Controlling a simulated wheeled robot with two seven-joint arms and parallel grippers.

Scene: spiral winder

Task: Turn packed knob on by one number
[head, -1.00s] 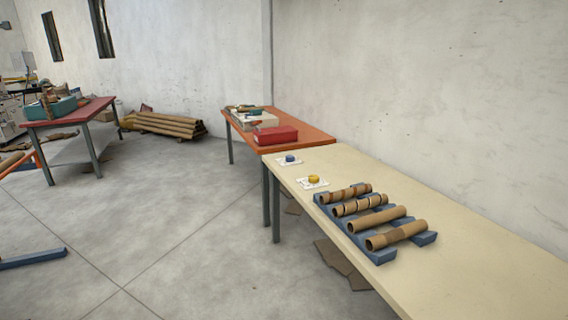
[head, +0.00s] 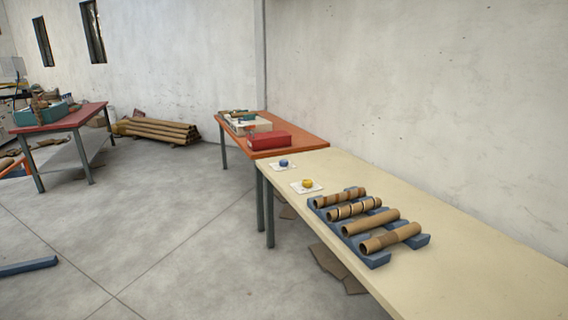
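Two small knobs sit on white square plates on the cream table (head: 480,258). The blue knob (head: 284,163) is at the table's far left corner. The yellow knob (head: 307,183) is nearer, close to the left edge. Any numbers or labels on the plates are too small to read, so I cannot tell which one is the packed knob. Neither of my grippers is in view.
A blue rack (head: 376,261) on the cream table holds several brown tubes (head: 371,222). An orange table (head: 315,142) with a red box (head: 269,140) adjoins its far end. Cardboard scraps (head: 329,262) lie below. Floor (head: 170,225) to the left is mostly clear.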

